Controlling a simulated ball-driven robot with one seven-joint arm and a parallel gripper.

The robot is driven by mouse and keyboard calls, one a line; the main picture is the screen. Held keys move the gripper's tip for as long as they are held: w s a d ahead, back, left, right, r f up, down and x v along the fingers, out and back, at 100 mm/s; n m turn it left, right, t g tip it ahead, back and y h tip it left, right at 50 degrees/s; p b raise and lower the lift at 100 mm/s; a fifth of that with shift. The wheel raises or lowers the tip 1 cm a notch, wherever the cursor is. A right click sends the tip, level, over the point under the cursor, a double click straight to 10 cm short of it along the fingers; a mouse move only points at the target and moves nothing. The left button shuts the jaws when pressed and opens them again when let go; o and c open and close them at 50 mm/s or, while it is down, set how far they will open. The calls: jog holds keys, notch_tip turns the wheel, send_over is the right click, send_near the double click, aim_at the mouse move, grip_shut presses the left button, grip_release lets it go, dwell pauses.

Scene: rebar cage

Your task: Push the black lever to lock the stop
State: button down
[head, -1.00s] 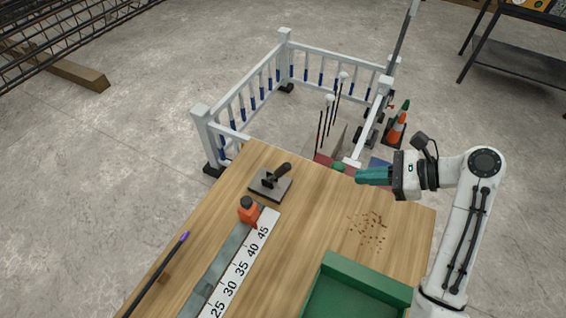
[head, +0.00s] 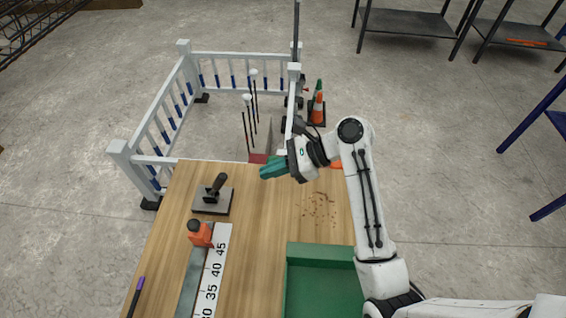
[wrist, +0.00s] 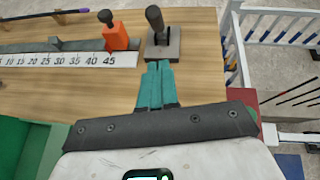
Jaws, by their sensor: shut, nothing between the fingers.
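An orange stop (head: 201,236) sits on the grey rail beside the white number scale (head: 217,258), past the 45 mark. A black knob or lever (head: 194,226) is on top of the stop, and it shows in the wrist view (wrist: 105,17). Close by, a grey square plate (head: 220,206) with an upright, tilted black handle (head: 217,184) stands on the table. My gripper (head: 264,173) has green fingers shut together with nothing between them. It is right of the plate in the head view. In the wrist view the fingertips (wrist: 158,64) appear just below the plate.
A green tray (head: 320,252) stands at the table's front right, with brown crumbs (head: 319,210) behind it. A purple-tipped black rod (head: 138,292) lies at the left. A white railing (head: 165,120) and traffic cones (head: 318,105) stand beyond the table. The middle of the table is clear.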

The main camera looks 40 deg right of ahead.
aim_at(217, 186)
jog(key=w+a+p, duration=0.1)
jog(key=w+a, duration=0.3)
jog(key=a, duration=0.2)
jog(key=shift+f, duration=0.35)
jog(key=shift+w, duration=0.15)
